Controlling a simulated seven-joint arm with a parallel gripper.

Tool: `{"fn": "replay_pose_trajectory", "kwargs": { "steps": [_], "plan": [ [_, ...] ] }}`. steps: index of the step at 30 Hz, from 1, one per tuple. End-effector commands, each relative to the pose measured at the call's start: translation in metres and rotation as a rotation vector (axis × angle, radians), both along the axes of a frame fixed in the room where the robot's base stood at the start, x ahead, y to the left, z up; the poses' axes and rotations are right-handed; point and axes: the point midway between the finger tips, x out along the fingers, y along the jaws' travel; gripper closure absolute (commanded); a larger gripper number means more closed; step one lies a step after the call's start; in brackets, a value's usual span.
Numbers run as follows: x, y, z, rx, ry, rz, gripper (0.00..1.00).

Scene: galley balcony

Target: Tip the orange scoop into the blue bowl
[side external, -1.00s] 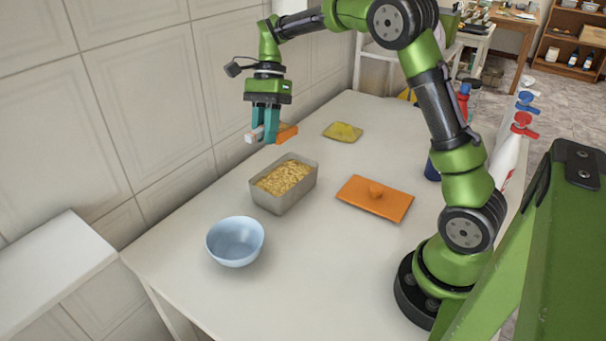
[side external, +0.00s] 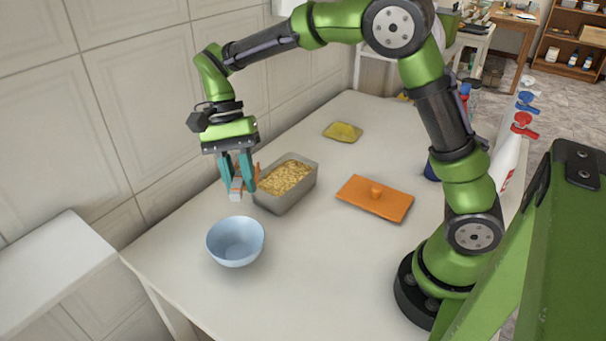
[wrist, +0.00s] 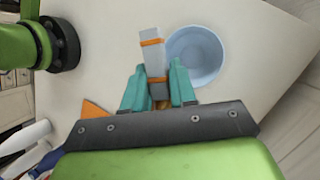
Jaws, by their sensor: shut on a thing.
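My gripper (side external: 238,188) is shut on the orange scoop by its grey handle with orange bands (wrist: 152,52). In the side view a bit of the scoop's orange part (side external: 257,170) shows behind the fingers; the rest is hidden, so I cannot tell its contents or tilt. The light blue bowl (side external: 235,243) stands on the table, in front of and below my gripper. In the wrist view the bowl (wrist: 196,56) is right of the handle; its visible inside looks empty. The scoop is apart from the bowl.
A grey container (side external: 302,186) of yellow food stands behind the bowl, close to my gripper. An orange lid with a knob (side external: 360,203) lies to its right. A yellow sponge-like pad (side external: 343,132) lies at the back. Bottles (side external: 508,160) stand at the right. The wall is at left.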

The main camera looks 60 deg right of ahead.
Motion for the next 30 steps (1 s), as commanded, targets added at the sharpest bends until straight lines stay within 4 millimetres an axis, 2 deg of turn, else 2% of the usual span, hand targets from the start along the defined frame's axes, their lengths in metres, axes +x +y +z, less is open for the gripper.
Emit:
{"fn": "replay_pose_trajectory", "kwargs": {
  "steps": [1,4,7,10,16,26,30],
  "plan": [
    [-0.016,0.017,-0.005,-0.002,0.003,0.140,1.00],
    [-0.042,0.035,-0.013,-0.002,0.002,0.416,1.00],
    [-0.059,0.040,-0.020,-0.002,0.002,0.633,1.00],
    [-0.066,0.035,-0.024,-0.003,0.001,0.776,1.00],
    [-0.065,0.029,-0.027,0.000,-0.001,0.895,1.00],
    [-0.065,0.028,-0.027,0.001,0.001,0.897,1.00],
    [-0.062,0.026,-0.028,0.028,0.055,0.927,1.00]
  ]
}}
